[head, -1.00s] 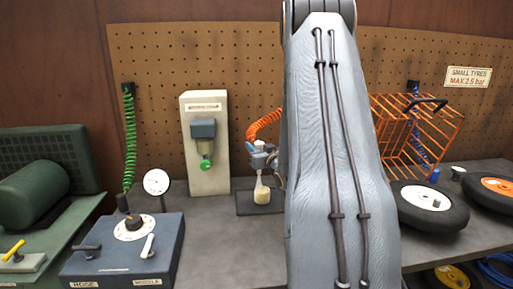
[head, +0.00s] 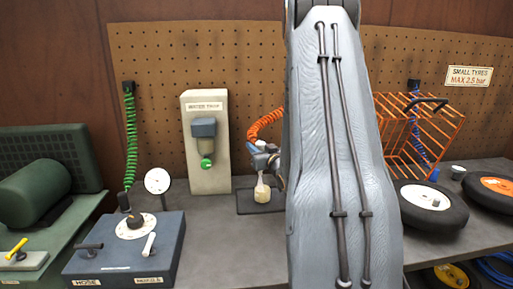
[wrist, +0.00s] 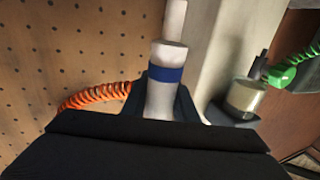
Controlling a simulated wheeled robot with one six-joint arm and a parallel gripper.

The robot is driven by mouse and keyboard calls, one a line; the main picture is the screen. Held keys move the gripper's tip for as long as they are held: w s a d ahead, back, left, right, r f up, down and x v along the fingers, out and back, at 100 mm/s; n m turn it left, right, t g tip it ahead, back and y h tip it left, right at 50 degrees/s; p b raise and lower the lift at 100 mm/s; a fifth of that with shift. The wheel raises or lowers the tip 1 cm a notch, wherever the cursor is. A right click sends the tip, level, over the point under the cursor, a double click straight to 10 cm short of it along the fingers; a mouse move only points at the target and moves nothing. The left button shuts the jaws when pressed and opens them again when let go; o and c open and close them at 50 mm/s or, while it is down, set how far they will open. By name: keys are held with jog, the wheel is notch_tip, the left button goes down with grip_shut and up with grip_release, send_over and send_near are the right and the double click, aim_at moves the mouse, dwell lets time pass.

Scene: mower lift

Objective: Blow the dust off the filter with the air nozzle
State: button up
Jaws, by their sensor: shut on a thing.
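My gripper (wrist: 176,100) is shut on the air nozzle (wrist: 160,98), a pale cylinder with a blue band and a thinner tip pointing up in the wrist view. In the head view my gripper (head: 268,162) is partly hidden behind my arm. The nozzle (head: 254,149) shows there as a small, tilted blue and white piece. A cream cylinder, which looks like the filter (head: 262,193), stands just below the gripper on a dark pad (head: 247,208). I cannot tell whether the nozzle points at it; dust is too small to make out.
The orange coiled hose (head: 266,123) runs behind my arm. A water trap (head: 205,135) on a pale block stands left of the pad. A blue-grey control box (head: 105,262) and round gauge (head: 158,181) are further left. An orange cage (head: 440,115) and tyres (head: 435,205) are at right.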

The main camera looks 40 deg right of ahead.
jog(key=shift+r+p, duration=1.35)
jog(key=shift+r, duration=1)
